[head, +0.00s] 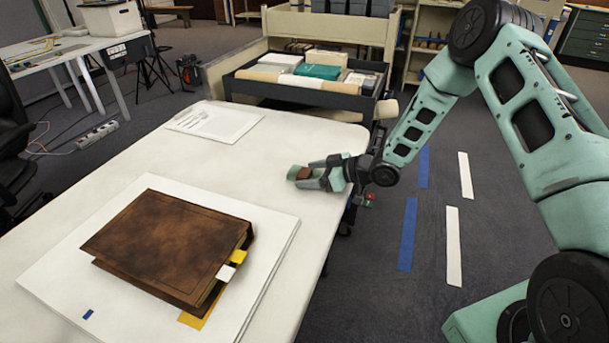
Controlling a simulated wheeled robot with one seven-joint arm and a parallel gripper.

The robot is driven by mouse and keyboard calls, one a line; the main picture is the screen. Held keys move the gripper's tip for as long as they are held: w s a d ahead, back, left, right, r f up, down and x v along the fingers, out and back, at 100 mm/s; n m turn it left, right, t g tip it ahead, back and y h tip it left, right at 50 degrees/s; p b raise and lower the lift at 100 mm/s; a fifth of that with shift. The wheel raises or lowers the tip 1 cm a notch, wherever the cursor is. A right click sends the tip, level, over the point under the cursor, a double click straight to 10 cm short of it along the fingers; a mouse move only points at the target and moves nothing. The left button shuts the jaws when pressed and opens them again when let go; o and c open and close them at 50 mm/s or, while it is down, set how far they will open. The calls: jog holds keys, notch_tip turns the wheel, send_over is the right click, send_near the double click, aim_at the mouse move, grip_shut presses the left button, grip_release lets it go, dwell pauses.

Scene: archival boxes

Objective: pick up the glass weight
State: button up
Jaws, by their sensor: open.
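A small block with a greenish side and a brown side (297,172) lies on the white table near its right edge. It may be the glass weight, but it is too small to be sure. My gripper (312,174) reaches in low from the right, with its fingers pointing left at the block. The jaws are open and the block is at or between the fingertips. I cannot tell whether either finger touches it. The block's right end is partly hidden by the fingers.
A brown leather book (165,245) with yellow and white tabs lies on a white board (60,275) at the front left. White papers (214,122) lie at the table's back. A cart with a dark tray (300,90) of boxes stands behind. The table middle is clear.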

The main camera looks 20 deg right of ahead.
jog(key=c, duration=1.2)
jog(key=shift+c, duration=0.2)
